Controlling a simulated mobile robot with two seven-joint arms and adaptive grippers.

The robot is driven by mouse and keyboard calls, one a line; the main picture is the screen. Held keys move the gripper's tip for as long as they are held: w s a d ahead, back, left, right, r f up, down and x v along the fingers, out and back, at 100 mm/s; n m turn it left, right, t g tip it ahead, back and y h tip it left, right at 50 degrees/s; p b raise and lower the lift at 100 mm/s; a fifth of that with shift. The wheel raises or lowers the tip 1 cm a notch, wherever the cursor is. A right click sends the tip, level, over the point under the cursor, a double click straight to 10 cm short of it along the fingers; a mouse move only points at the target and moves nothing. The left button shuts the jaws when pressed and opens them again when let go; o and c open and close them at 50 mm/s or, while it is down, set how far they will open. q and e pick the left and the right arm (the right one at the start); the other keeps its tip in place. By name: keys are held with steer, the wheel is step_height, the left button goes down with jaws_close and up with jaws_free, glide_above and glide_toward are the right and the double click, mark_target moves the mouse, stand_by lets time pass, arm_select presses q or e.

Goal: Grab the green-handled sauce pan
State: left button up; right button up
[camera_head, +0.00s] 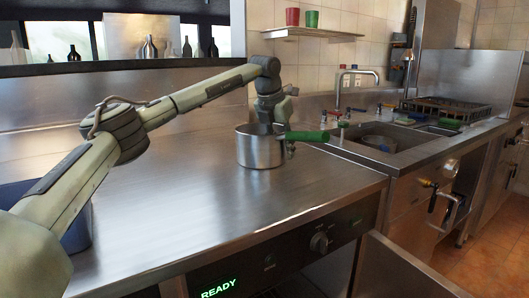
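The sauce pan (258,149) is steel and stands upright on the steel counter (195,195), near its right end. Its green handle (306,135) points right, toward the sink. My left arm reaches in from the left, and my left gripper (288,149) is at the pan's right side, where the handle meets the pan. The fingers are small and partly merged with the handle and pan, so I cannot tell whether they are closed on the handle. My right gripper is not in view.
A blue container (75,235) is at the left behind my arm. A sink (385,140) with a faucet (358,72) lies to the right. A shelf (312,33) holds a red and a green cup. The middle of the counter is clear. A panel below reads READY.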

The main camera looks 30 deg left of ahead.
arm_select(q)
steer(key=shift+c, duration=0.2)
jaws_close()
steer(key=shift+r, duration=0.2)
